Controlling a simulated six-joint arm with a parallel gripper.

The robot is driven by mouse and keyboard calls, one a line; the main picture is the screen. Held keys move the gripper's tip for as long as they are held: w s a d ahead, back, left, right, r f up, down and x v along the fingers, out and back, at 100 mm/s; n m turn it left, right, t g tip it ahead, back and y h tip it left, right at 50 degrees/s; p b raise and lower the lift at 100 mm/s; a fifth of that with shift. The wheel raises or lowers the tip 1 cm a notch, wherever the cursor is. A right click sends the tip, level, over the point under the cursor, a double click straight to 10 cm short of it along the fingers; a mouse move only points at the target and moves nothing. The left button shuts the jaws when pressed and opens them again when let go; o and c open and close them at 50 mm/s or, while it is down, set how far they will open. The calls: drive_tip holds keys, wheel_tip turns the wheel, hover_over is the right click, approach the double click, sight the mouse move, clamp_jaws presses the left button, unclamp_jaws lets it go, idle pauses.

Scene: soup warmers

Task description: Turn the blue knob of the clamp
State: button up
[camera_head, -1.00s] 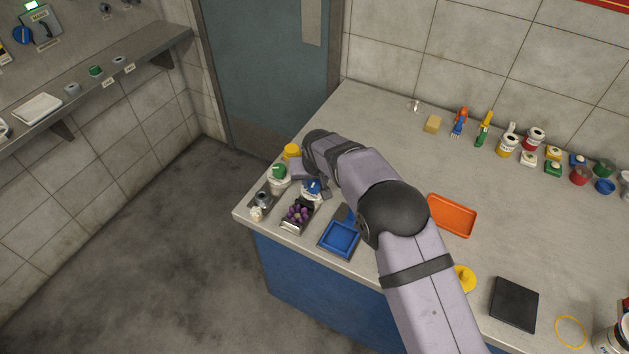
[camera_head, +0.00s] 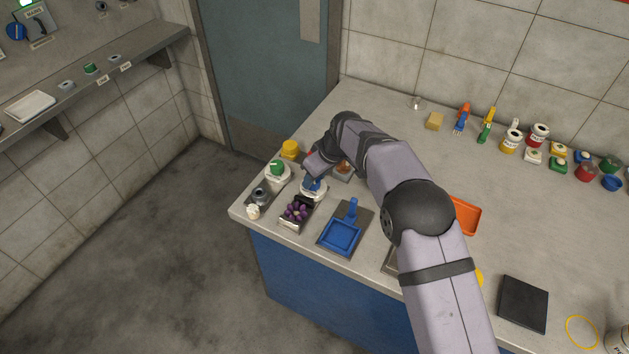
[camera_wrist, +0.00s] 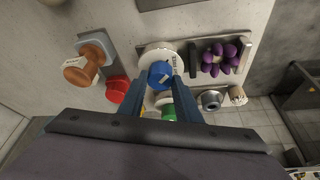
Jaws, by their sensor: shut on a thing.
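The blue knob (camera_wrist: 160,73) sits on a round white base (camera_wrist: 163,53) in the wrist view. The two fingers of my gripper (camera_wrist: 160,80) stand on either side of the knob and are shut on it. In the head view the blue knob (camera_head: 313,184) shows low in front of my gripper (camera_head: 313,177), on its white base (camera_head: 314,195) near the counter's left end. My wrist covers part of the space behind it. How far the knob is turned cannot be told.
A green knob (camera_head: 277,167) on a white base stands close on the left, with a yellow item (camera_head: 290,149) behind. A red knob (camera_wrist: 117,88) is close to the fingers.

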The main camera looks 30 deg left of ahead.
drive_tip(key=shift+n, duration=0.6)
drive_tip(key=o, duration=1.1)
drive_tip(key=shift+c, duration=0.2)
drive_tip(key=w+b+v, duration=0.1)
drive_tip(key=b+v, duration=0.1)
drive_tip(key=v, duration=0.5)
drive_tip(key=shift+s+r, duration=0.2)
drive_tip(key=shift+s, duration=0.15)
drive_tip(key=shift+d, duration=0.15)
